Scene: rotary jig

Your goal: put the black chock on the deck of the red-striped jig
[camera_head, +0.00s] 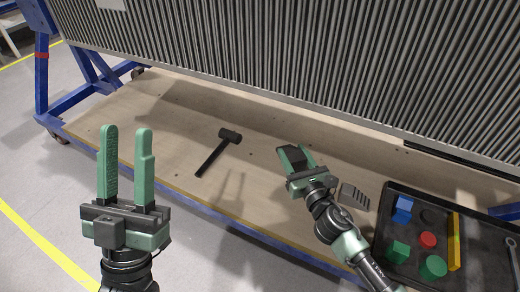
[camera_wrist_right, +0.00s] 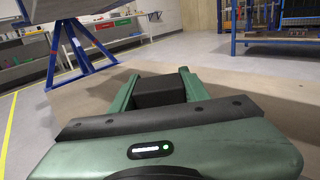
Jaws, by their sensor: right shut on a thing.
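The jig has blue legs with a red band (camera_head: 41,55) on the left upright. Its tan wooden deck (camera_head: 110,112) lies below a large ribbed grey panel. My right gripper (camera_head: 297,154) is shut on the black chock (camera_head: 291,159) and holds it over the deck, in front of the panel. The wrist view shows the chock (camera_wrist_right: 158,91) between the two green fingers; its lower side is hidden, and I cannot tell whether it touches the deck. My left gripper (camera_head: 125,160) is open and empty, in front of the deck's left part.
A black mallet (camera_head: 217,150) lies on the deck, left of the right gripper. A grey ribbed block (camera_head: 353,196) is right of that gripper. A black tray (camera_head: 462,212) at right holds blue, green, red and yellow pieces and a wrench (camera_head: 513,262). The deck's left part is clear.

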